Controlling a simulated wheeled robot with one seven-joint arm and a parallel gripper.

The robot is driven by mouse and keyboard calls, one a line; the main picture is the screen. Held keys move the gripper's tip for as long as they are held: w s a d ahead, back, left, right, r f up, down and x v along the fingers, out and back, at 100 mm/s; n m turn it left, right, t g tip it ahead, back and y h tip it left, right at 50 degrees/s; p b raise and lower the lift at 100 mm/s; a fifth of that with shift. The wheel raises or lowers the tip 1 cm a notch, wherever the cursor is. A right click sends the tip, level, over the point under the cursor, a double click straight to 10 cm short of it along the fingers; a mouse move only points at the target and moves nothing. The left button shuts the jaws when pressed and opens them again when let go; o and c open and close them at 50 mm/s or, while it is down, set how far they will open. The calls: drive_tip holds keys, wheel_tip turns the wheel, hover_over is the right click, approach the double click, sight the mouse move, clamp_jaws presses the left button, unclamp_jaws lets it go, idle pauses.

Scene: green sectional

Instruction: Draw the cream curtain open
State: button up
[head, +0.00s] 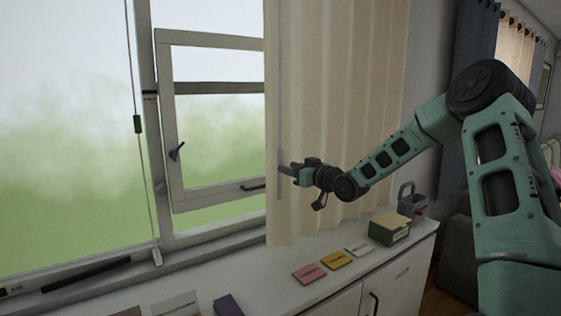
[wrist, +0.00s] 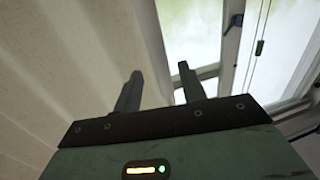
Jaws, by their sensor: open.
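The cream curtain (head: 338,110) hangs in vertical folds over the right part of the window. Its left edge lies beside the window frame. My gripper (head: 282,170) is in front of the curtain near that left edge, at about mid-height in the head view. In the wrist view my gripper (wrist: 158,85) has its two fingers apart, with nothing clearly held between them. The curtain (wrist: 60,70) fills the left of the wrist view, and its edge passes near the fingers. I cannot tell whether a finger touches the cloth.
The window (head: 215,120) has an inner framed pane with a blue handle (head: 176,152). A white cabinet top (head: 270,285) below holds a pink card (head: 309,273), a yellow card (head: 336,261), a green box (head: 389,230) and a grey caddy (head: 411,200). A dark curtain (head: 470,70) hangs farther right.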

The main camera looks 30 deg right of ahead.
drive_tip(key=p+x, duration=0.1)
drive_tip(key=x, duration=0.4)
clamp_jaws()
